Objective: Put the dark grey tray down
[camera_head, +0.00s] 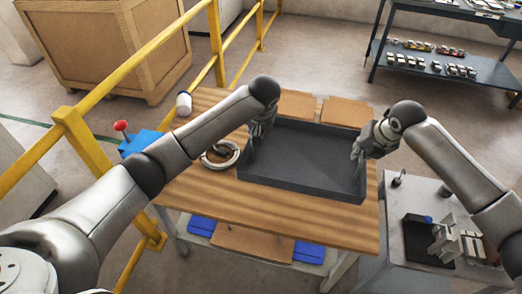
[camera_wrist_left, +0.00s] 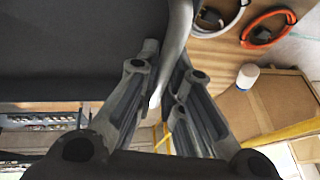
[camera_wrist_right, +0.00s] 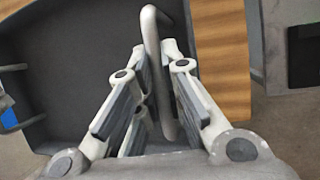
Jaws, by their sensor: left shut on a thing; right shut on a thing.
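The dark grey tray (camera_head: 300,165) is empty and looks level over the wooden table (camera_head: 290,217). I cannot tell whether its underside touches the table top. My left gripper (camera_head: 258,130) is shut on the tray's left handle; in the left wrist view the fingers (camera_wrist_left: 155,92) close around a grey bar, with the tray's dark floor (camera_wrist_left: 70,45) at the left. My right gripper (camera_head: 358,150) is shut on the right handle (camera_wrist_right: 158,60), a bent grey bar that shows between the fingers in the right wrist view. The tray's floor (camera_wrist_right: 85,65) shows there too.
Cable rings (camera_head: 220,153) lie left of the tray, with a white cup (camera_head: 183,103) farther back. Brown boards (camera_head: 347,112) lie behind it. A blue box with a red knob (camera_head: 140,143) and yellow railing (camera_head: 88,155) stand left. A grey side table (camera_head: 395,262) stands right.

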